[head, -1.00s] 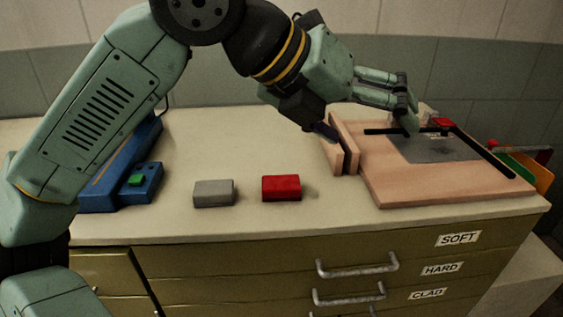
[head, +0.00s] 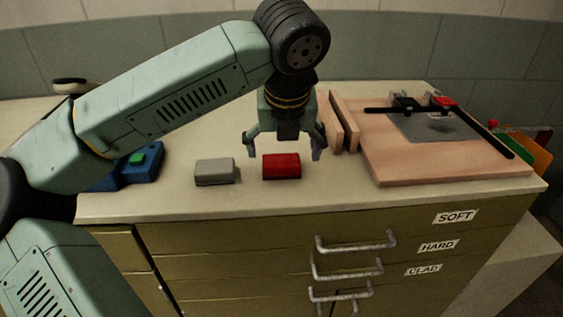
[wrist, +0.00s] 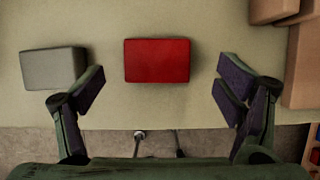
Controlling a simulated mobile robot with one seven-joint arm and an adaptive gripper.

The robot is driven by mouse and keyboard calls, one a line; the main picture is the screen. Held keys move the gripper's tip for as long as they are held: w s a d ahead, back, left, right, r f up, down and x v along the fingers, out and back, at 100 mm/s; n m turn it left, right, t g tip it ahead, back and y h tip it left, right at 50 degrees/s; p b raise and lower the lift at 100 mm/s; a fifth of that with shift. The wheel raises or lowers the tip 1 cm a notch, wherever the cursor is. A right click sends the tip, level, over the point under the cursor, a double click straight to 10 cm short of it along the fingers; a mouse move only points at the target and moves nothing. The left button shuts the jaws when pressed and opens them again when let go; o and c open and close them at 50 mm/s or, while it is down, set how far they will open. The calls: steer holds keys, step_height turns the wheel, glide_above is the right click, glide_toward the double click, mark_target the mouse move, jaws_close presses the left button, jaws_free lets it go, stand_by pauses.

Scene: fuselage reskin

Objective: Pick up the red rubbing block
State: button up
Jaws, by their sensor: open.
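The red rubbing block (head: 281,166) lies on the bench top near its front edge. In the wrist view the red block (wrist: 157,60) is ahead of the fingertips, near the middle between them. My gripper (head: 285,151) is open and empty, pointing down just behind and above the red block, with one finger to each side. The wrist view shows both fingers of my gripper (wrist: 163,83) spread wide. I see no contact between the fingers and the block.
A grey block (head: 215,171) lies left of the red one, close to the left finger in the wrist view. Upright wooden pieces (head: 343,122) and a wooden board (head: 450,170) with a metal sheet stand to the right. A blue device (head: 143,163) is at the left.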

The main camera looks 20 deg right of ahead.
mark_target(282, 160)
steer(key=shift+a+p+x, duration=0.2)
steer(key=shift+p+x, duration=0.1)
steer(key=shift+x, duration=1.45)
steer(key=c, duration=1.2)
steer(key=shift+r, duration=0.1)
steer(key=shift+c, duration=0.2)
steer(key=shift+r+b, duration=0.3)
steer(key=shift+r, duration=0.25)
step_height(282, 160, up, 2)
steer(key=shift+r+b, duration=0.1)
steer(key=shift+b, duration=0.3)
steer(key=s+a+b, duration=0.2)
steer(key=s+a, duration=0.2)
steer(key=s, duration=0.2)
steer(key=s+a+r+b, duration=0.1)
steer(key=s+a, duration=0.3)
steer(key=s, duration=0.3)
steer(key=shift+s+a+r+b, duration=0.25)
steer(key=shift+s+b, duration=0.05)
steer(key=shift+b, duration=0.1)
